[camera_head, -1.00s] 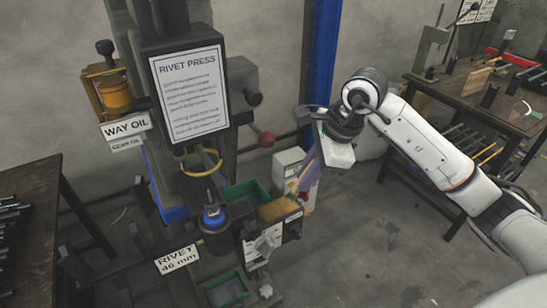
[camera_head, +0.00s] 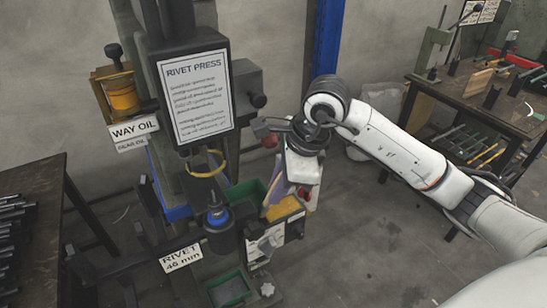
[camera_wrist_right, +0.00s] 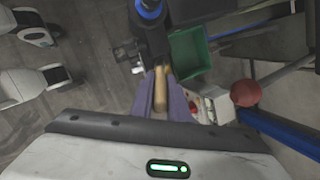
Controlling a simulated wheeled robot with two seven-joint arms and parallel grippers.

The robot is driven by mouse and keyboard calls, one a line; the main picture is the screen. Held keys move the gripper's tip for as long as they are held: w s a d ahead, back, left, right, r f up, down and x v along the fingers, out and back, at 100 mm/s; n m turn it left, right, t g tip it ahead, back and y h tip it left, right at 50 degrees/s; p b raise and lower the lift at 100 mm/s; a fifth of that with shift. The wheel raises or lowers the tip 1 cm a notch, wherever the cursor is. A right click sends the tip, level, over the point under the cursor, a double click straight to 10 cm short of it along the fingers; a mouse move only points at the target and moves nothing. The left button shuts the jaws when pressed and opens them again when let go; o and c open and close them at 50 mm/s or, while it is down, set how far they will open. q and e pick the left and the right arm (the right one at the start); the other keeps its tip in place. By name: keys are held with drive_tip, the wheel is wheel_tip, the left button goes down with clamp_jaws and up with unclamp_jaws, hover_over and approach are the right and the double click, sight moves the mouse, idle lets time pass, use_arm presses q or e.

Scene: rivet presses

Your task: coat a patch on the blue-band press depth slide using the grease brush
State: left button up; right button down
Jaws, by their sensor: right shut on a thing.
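The rivet press stands left of centre in the head view, with a blue band (camera_head: 178,213) low on its column. I cannot clearly make out its depth slide. A dark cylinder with a blue ring (camera_head: 217,216) stands at the press front. My right gripper (camera_head: 274,200) points down just right of the press, beside a green bin. In the right wrist view its purple fingers (camera_wrist_right: 166,98) are shut on a wooden-handled tool, the grease brush (camera_wrist_right: 160,88). Its bristles cannot be made out. My left gripper is not in view.
The green bin (camera_head: 238,188) and a lower green tray (camera_head: 230,290) sit at the press. A way oil holder (camera_head: 122,95) hangs at its left. A red ball knob (camera_head: 269,141) is close behind my gripper. Tables stand at left (camera_head: 30,185) and right (camera_head: 463,98).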

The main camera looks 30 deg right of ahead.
sight(278, 176)
wheel_tip(278, 176, up, 3)
drive_tip(key=shift+d+f+p, duration=0.1)
drive_tip(key=shift+p, duration=0.35)
drive_tip(key=shift+r, duration=2.3)
drive_tip(key=shift+f, duration=0.1)
